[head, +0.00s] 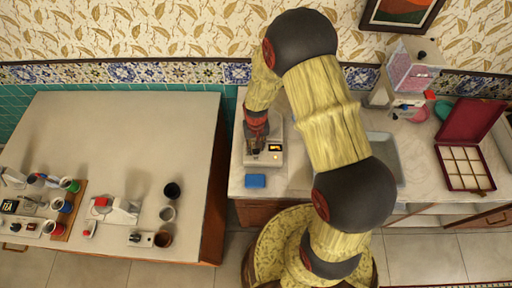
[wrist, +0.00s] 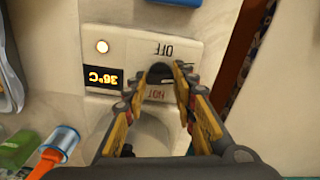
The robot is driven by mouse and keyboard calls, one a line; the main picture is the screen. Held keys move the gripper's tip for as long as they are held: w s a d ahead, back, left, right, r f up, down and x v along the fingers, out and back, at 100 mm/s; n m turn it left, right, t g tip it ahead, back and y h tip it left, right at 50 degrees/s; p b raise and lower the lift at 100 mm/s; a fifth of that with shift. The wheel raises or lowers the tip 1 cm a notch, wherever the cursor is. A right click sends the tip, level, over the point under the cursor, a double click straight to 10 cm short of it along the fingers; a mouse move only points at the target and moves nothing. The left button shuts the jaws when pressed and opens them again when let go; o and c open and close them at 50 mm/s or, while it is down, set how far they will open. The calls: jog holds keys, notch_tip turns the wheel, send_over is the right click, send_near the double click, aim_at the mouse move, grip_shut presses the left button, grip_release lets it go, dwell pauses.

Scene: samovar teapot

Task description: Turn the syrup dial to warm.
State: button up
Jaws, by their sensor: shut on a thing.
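The syrup dial (wrist: 160,72) is a dark knob on a pale control panel (wrist: 125,45). In the wrist view the panel shows upside down, with OFF on one side of the dial and HOT on the other. No warm mark can be read, and the dial's pointer is hidden. My gripper (wrist: 161,84) is shut on the dial, a finger on each side. A lit display (wrist: 103,78) reads about 36°C, beside a glowing round lamp (wrist: 102,46). In the head view my gripper (head: 256,146) reaches down onto the pale appliance (head: 279,132), hiding the dial.
A blue block (head: 255,181) lies on the counter in front of the appliance. A sink (head: 386,150) and an open red compartment box (head: 467,185) are to the right. A separate table (head: 130,130) with cups stands left, across a gap.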

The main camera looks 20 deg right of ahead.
jog(key=shift+m, duration=1)
jog(key=o, duration=1.1)
notch_tip(320, 180, up, 12)
dwell(0.5)
